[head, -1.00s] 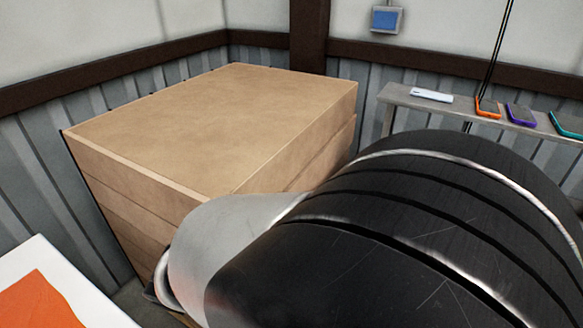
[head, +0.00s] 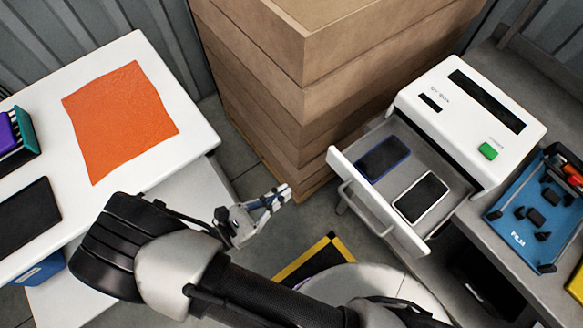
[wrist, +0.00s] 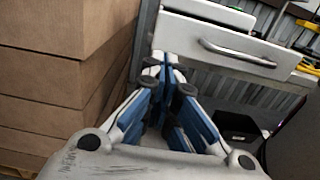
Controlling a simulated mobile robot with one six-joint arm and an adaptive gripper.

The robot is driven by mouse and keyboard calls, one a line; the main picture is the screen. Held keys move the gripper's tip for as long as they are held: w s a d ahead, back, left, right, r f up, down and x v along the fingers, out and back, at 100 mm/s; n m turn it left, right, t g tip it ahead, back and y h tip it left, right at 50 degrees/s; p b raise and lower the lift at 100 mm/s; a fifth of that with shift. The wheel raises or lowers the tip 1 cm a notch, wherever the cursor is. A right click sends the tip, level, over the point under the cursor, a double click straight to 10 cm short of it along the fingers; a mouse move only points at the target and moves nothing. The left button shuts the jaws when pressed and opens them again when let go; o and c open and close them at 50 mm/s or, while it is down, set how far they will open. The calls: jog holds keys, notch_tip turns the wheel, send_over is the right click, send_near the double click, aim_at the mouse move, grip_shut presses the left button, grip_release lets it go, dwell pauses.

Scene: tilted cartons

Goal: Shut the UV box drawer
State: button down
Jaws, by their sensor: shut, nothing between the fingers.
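The white UV box (head: 480,120) stands on a bench at the right of the head view. Its drawer (head: 377,206) is pulled out toward the lower left, with a bar handle on its front. Two phones lie in it, one blue-edged (head: 383,159) and one white-edged (head: 420,197). My gripper (head: 284,193) is shut and empty, left of the drawer front and apart from it.
Stacked cartons (head: 310,100) stand behind, between the tables. A white table (head: 190,125) with an orange cloth (head: 120,120) is at the left. A blue film tray (head: 535,215) with small parts sits right of the box. Open floor lies before the drawer.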

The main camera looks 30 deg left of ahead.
aim_at(329, 161)
jog(key=b+x, duration=0.2)
jog(key=x, duration=1)
jog(key=shift+w+d, duration=0.1)
jog(key=shift+d, duration=0.05)
jog(key=shift+w, duration=0.1)
